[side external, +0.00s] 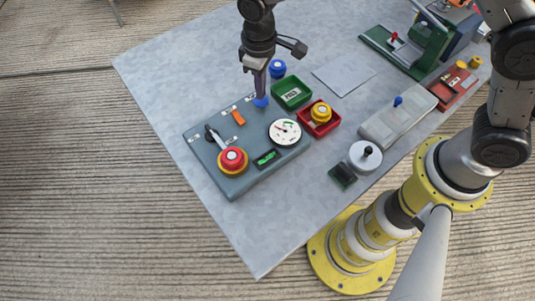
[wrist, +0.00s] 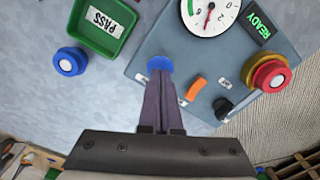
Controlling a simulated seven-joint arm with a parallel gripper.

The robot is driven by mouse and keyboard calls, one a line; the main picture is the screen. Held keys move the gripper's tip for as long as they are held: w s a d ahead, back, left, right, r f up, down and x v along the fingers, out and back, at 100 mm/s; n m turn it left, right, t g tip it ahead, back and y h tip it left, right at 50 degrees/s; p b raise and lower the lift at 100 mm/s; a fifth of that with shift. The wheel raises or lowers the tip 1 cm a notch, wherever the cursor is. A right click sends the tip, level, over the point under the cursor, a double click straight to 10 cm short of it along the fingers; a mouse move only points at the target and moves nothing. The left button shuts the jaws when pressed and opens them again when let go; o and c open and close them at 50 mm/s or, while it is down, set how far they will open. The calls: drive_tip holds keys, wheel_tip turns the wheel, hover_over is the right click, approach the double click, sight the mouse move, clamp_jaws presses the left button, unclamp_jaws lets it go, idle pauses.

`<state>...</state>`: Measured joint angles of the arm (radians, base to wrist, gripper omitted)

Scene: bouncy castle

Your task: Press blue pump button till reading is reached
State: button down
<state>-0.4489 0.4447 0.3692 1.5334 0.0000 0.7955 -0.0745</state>
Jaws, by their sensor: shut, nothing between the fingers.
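The grey-blue control panel (side external: 215,150) lies on the table. Its blue button (wrist: 160,63) sits at the panel's edge and also shows in the side view (side external: 261,102). My gripper (wrist: 164,76) is shut and empty, pointing down with its fingertips at the blue button, partly hiding it. Touching or pressed in, I cannot tell. The white round gauge (side external: 285,132) has a red needle and a green band. In the wrist view the gauge (wrist: 222,18) is cut off by the top edge; the green-lit display (wrist: 259,27) reads READY.
The panel also holds a red mushroom button (side external: 233,158), an orange rocker (side external: 238,117) and a black lever (side external: 212,135). A green PASS tray (side external: 303,105), a red tray (side external: 333,128) and a loose blue knob (side external: 277,68) stand close by. The near left table is clear.

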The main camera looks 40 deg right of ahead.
drive_tip(key=shift+r, duration=1.7)
idle(0.5)
drive_tip(key=shift+f, duration=1.55)
drive_tip(key=shift+f, duration=0.85)
idle(1.3)
drive_tip(key=shift+f, duration=0.55)
drive_tip(key=shift+r, duration=2.95)
